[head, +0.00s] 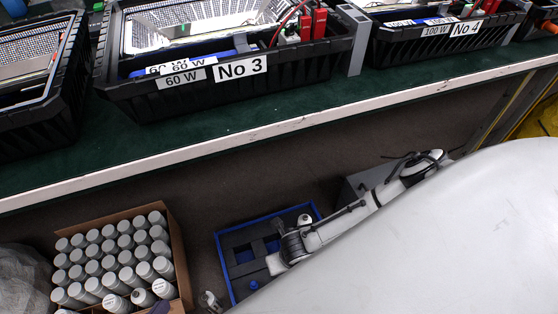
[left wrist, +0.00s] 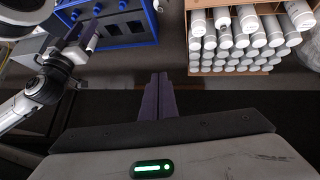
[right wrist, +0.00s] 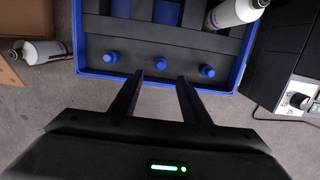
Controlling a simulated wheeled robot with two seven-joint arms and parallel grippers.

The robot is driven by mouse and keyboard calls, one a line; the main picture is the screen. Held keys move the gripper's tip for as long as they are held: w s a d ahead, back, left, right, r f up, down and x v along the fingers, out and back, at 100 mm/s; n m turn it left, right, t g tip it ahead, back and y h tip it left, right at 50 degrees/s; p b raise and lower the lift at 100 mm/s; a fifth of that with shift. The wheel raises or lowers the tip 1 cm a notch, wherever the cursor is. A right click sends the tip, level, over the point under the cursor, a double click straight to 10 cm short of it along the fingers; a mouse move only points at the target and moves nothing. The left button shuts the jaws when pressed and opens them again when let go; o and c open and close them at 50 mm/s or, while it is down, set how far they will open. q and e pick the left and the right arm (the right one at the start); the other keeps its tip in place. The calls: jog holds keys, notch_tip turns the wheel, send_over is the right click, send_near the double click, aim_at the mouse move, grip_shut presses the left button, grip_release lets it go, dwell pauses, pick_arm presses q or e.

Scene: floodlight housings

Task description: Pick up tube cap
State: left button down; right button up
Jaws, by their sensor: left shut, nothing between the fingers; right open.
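Three blue tube caps stand in a row along the near strip of the blue tray (right wrist: 88,72) in the right wrist view: a left cap (right wrist: 110,57), a middle cap (right wrist: 160,63) and a right cap (right wrist: 208,71). My right gripper (right wrist: 160,80) is open and empty. Its fingertips point at the tray's near edge, one on each side of the middle cap in the picture. The tray also shows in the head view (head: 222,262), partly hidden by my right arm. My left gripper (left wrist: 157,78) is shut and empty, pointing between the tray and the tube box.
A cardboard box (head: 180,255) of white tubes stands left of the tray. One tube (right wrist: 43,52) lies on the floor beside the tray; another (right wrist: 235,12) is at the tray's far right. A dark device (right wrist: 285,60) stands right. A green bench (head: 200,132) holds black crates.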

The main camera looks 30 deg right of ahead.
notch_tip(320, 180, down, 4)
jog(key=shift+f+b, duration=0.1)
jog(key=shift+b, duration=0.85)
jog(key=f+b, duration=0.1)
jog(key=f, duration=0.1)
jog(key=w+f+b, duration=0.1)
jog(key=f+b, duration=0.1)
jog(key=shift+w+d+f, duration=0.15)
jog(key=shift+d+f, duration=0.05)
jog(key=shift+f, duration=0.05)
jog(key=shift+f+b, duration=0.4)
jog(key=shift+b, duration=0.05)
pick_arm(q)
jog(key=d+r, duration=0.1)
jog(key=d+r+t+h, duration=0.1)
jog(key=d+r+h, duration=0.1)
jog(key=r, duration=0.1)
jog(key=shift+w+d+r+t, duration=0.1)
jog(key=shift+w+d+t, duration=0.2)
jog(key=shift+w+t, duration=0.1)
pick_arm(e)
jog(key=shift+w, duration=0.1)
grip_shut()
